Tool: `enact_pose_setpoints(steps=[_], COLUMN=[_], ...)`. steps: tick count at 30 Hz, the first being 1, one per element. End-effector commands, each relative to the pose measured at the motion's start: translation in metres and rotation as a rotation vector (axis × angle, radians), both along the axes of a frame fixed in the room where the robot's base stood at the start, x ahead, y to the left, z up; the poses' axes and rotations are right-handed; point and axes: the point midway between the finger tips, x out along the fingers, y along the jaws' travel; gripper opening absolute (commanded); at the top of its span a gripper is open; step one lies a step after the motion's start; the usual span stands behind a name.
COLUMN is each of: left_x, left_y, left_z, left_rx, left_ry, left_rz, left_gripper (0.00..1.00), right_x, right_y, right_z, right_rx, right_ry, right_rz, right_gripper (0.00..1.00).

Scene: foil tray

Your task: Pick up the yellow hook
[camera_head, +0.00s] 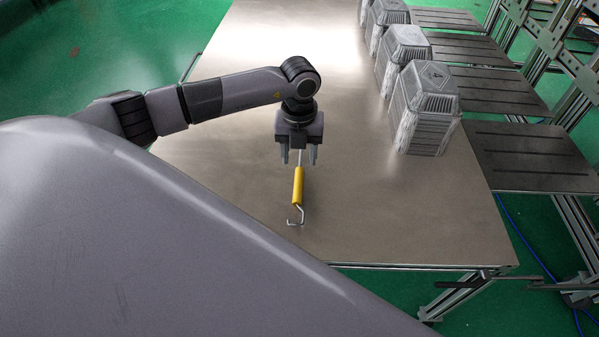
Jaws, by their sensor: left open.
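The yellow hook (298,187) has a yellow handle with a thin metal rod at each end, and the near rod bends into a hook. It lies on the metal table (225,187), roughly in line with the view. My left gripper (298,160) points down over the far end of the hook. Its two fingers are apart, one on each side of the hook's far metal rod. I cannot tell how high the fingertips are above the table. My right gripper is not in view.
Several grey stacks of trays (425,110) stand in a row along the table's right side. Dark slatted shelves (535,150) on a metal frame adjoin that side. The table around the hook is clear. The table's near edge (420,265) lies below the hook.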

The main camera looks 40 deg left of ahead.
Motion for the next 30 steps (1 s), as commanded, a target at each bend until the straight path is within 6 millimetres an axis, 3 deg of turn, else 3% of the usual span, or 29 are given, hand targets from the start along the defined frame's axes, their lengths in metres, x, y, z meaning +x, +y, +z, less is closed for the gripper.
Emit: enact_pose_setpoints(steps=[7, 15, 16, 20, 30], left_x=[-0.001, -0.001, -0.001, -0.001, -0.001], left_y=[-0.001, -0.001, -0.001, -0.001, -0.001], left_z=[-0.04, -0.044, -0.044, -0.044, -0.043], left_rx=[-0.002, -0.002, -0.003, -0.004, -0.003], left_ry=[0.003, 0.0, -0.001, 0.0, -0.001], left_rz=[0.0, -0.002, -0.002, -0.002, -0.002], left_gripper=[0.52, 0.52, 0.46, 0.03, 0.0], right_x=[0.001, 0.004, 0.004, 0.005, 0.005], right_y=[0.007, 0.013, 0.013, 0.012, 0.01], right_z=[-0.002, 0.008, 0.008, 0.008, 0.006], right_rx=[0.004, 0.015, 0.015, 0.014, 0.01], right_ry=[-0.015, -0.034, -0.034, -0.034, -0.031], right_rz=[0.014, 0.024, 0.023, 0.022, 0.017], right_gripper=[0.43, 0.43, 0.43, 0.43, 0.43])
